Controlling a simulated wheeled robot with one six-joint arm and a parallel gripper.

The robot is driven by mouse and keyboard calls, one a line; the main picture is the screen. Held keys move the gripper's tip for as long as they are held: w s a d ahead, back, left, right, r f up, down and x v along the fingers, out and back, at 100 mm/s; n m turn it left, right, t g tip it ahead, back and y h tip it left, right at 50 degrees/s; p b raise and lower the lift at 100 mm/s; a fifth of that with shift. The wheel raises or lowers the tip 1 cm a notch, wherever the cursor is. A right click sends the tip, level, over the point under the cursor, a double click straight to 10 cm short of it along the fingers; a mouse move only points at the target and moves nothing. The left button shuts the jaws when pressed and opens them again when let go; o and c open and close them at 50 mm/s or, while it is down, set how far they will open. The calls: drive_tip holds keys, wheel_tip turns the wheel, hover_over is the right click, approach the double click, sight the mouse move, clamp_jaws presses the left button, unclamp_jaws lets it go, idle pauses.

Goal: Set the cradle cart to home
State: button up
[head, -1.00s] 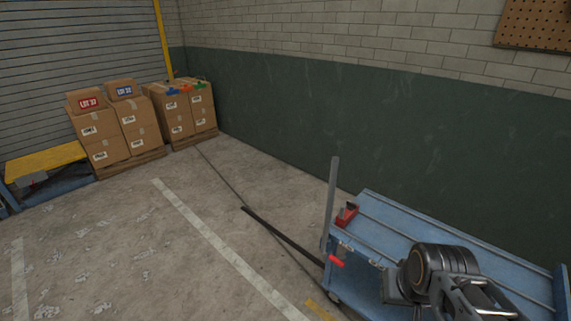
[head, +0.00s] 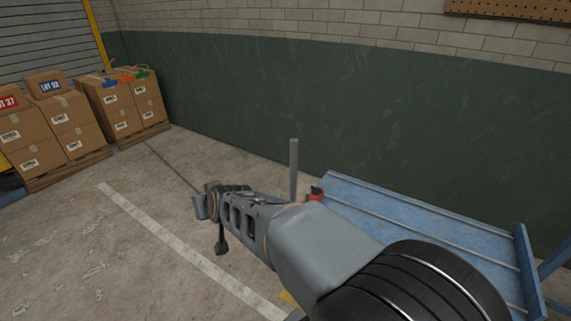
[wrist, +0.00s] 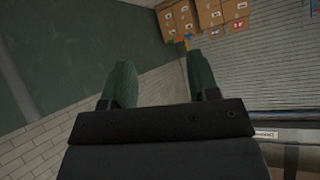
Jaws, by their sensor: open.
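The cradle cart (head: 400,215) is a low blue flatbed with raised ribs, at the right by the green wall in the head view. My arm crosses in front and hides the cart's near side. My gripper (head: 211,226) is out over the floor, left of the cart and apart from it. In the wrist view its two green fingers (wrist: 158,64) are spread with nothing between them. The cart is not recognisable there.
Stacked cardboard boxes on pallets (head: 125,105) stand at the back left by the shutter (head: 40,35). A white floor line (head: 170,235) crosses the concrete. The floor left of my gripper is open. The green wall (head: 250,100) runs behind the cart.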

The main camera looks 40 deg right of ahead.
drive_tip(key=w+d+f+m+t+h+b, duration=0.2)
drive_tip(key=w+d, duration=0.1)
drive_tip(key=d, duration=0.2)
drive_tip(key=m+g+h+b, duration=0.5)
drive_tip(key=m+h, duration=0.3)
drive_tip(key=h, duration=0.5)
approach(295, 155)
wheel_tip(295, 155, down, 2)
drive_tip(key=x, duration=1.3)
drive_tip(key=shift+w+a, duration=0.15)
drive_tip(key=shift+w, duration=0.2)
drive_tip(key=shift+c, duration=0.4)
clamp_jaws()
